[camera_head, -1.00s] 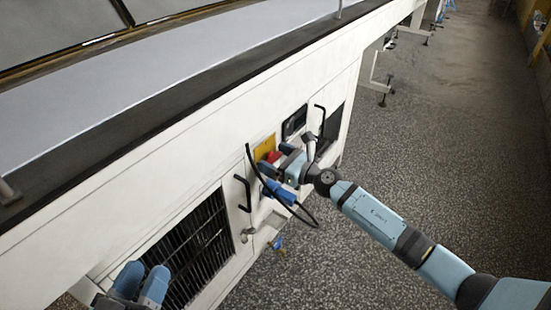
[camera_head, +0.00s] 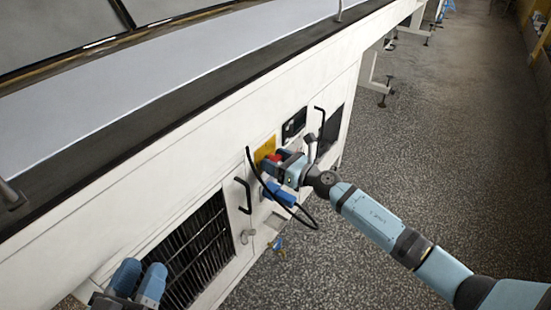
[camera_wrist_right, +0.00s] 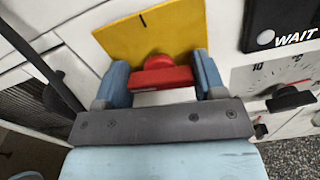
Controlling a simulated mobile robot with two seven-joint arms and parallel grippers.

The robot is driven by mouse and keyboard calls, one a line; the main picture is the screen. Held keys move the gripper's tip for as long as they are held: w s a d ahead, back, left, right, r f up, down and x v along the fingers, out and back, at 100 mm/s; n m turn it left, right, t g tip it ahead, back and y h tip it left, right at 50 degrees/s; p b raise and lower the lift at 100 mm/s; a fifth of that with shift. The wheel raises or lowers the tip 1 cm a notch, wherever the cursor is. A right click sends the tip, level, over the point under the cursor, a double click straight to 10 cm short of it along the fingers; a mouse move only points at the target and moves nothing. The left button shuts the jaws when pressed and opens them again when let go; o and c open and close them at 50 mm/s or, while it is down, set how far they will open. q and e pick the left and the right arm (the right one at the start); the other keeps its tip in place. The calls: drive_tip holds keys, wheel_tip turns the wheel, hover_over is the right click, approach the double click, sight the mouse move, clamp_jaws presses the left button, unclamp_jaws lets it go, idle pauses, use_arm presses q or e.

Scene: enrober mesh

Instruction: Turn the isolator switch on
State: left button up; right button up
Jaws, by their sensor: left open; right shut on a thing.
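The isolator switch has a red handle (camera_wrist_right: 160,76) on a yellow plate (camera_wrist_right: 148,38) with a short black mark near the plate's top edge. In the head view the yellow plate (camera_head: 264,149) is on the white machine front, with a bit of the red handle (camera_head: 274,157) showing. My right gripper (camera_wrist_right: 162,82) is shut on the red handle, one finger at each end; it also shows in the head view (camera_head: 278,165). The handle lies nearly level in the wrist view. My left gripper (camera_head: 138,281) is open and empty in front of the dark grille at lower left.
A blue plug with a black cable (camera_head: 281,194) hangs just below the right gripper. Black door handles (camera_head: 244,195) stick out nearby. A dial (camera_wrist_right: 288,97) and a panel marked WAIT (camera_wrist_right: 280,30) sit right of the plate. The floor (camera_head: 440,150) at right is clear.

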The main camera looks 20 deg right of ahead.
drive_tip(key=shift+r+m+p, duration=0.2)
drive_tip(key=shift+m+p, duration=0.3)
drive_tip(key=shift+m, duration=0.3)
drive_tip(key=shift+m+p, duration=0.35)
drive_tip(key=shift+m, duration=0.15)
drive_tip(key=m+p, duration=0.3)
drive_tip(key=m, duration=0.1)
drive_tip(key=shift+w+d+m, duration=0.1)
drive_tip(key=shift+m, duration=0.2)
drive_tip(key=m+p, duration=0.3)
drive_tip(key=m, duration=0.2)
drive_tip(key=shift+p, duration=0.3)
drive_tip(key=shift+f+m+p, duration=0.2)
drive_tip(key=shift+m+p, duration=0.85)
drive_tip(key=shift+m, duration=0.75)
use_arm(q)
drive_tip(key=s+a+f+g+y, duration=0.2)
drive_tip(key=a+f+g+y, duration=0.3)
drive_tip(key=f, duration=0.5)
drive_tip(key=shift+s+a+n+g, duration=0.25)
drive_tip(key=shift+a+n+g, duration=0.05)
drive_tip(key=shift+a, duration=0.05)
drive_tip(key=shift+f, duration=0.15)
use_arm(e)
drive_tip(key=shift+m, duration=0.3)
drive_tip(key=o, duration=0.9)
drive_tip(key=shift+f, duration=0.1)
